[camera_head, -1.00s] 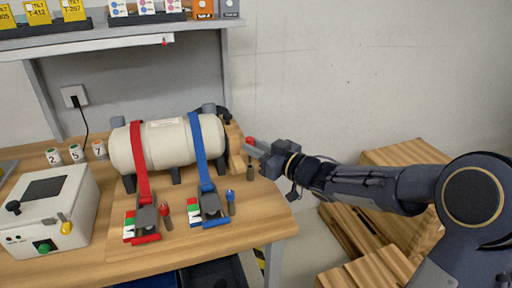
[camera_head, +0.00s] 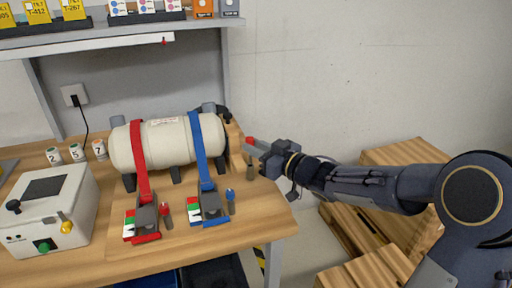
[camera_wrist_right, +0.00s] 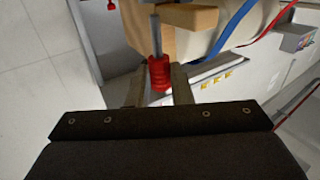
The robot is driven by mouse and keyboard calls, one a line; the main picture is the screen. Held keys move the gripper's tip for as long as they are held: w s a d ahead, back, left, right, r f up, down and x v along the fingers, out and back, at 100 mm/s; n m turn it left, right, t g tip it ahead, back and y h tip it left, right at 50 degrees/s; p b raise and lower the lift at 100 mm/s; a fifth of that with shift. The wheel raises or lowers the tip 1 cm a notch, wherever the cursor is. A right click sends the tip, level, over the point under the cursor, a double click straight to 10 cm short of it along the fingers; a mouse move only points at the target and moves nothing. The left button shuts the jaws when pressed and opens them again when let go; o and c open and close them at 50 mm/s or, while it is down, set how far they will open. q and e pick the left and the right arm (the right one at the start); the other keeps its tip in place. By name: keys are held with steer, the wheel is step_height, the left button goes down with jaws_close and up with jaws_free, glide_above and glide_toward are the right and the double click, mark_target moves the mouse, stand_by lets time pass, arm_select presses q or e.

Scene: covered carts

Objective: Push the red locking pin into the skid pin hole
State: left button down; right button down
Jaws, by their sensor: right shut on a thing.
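The red locking pin (camera_head: 249,141) is held at the right end of the white tank (camera_head: 165,145). In the right wrist view its ribbed red grip (camera_wrist_right: 159,72) sits between my fingers, and its grey metal shaft (camera_wrist_right: 157,35) points away from my gripper, beside a wooden skid block (camera_wrist_right: 190,17). My right gripper (camera_head: 257,152) is shut on the pin, close to the skid's wooden end (camera_head: 235,148). The skid pin hole cannot be made out, so I cannot tell whether the shaft tip is in it. My left gripper is not in view.
A red strap (camera_head: 139,160) and a blue strap (camera_head: 201,150) cross the tank down to buckles on the table (camera_head: 80,222). A control box (camera_head: 48,210) is at left. Wooden crates (camera_head: 400,155) stand at right.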

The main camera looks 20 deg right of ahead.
steer(key=shift+f+b, duration=0.7)
steer(key=shift+f, duration=0.25)
steer(key=shift+r+p, duration=0.25)
steer(key=shift+p, duration=0.05)
steer(key=shift+r+p, duration=0.45)
steer(key=shift+r, duration=0.1)
stand_by(1.0)
steer(key=shift+f+b, duration=0.4)
steer(key=shift+f, duration=0.3)
steer(key=c, duration=1.2)
jaws_free()
